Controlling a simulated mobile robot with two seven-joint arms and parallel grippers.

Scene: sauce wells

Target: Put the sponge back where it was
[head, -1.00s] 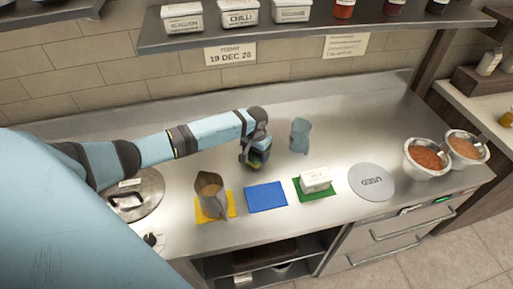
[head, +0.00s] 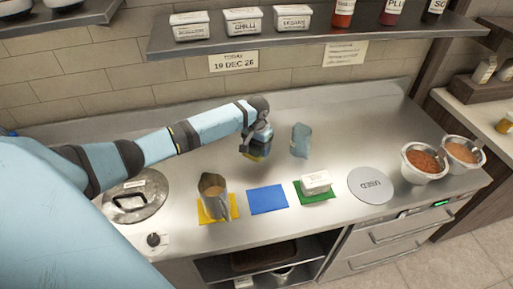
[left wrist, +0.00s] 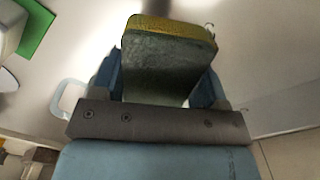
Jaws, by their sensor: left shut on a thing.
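My left gripper (head: 257,146) is shut on the sponge (head: 254,157) over the steel counter, behind the blue mat (head: 268,200). In the left wrist view the sponge (left wrist: 165,65) fills the gap between the two fingers, with a yellow layer and a dark green-grey layer. In the head view only a yellow strip of it shows under the gripper; whether it touches the counter is not clear. The blue mat is bare. My right gripper is not in view.
A grey "USED" disc (head: 371,185) and a lidded pot (head: 135,197) flank these. A shelf (head: 300,45) hangs above.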

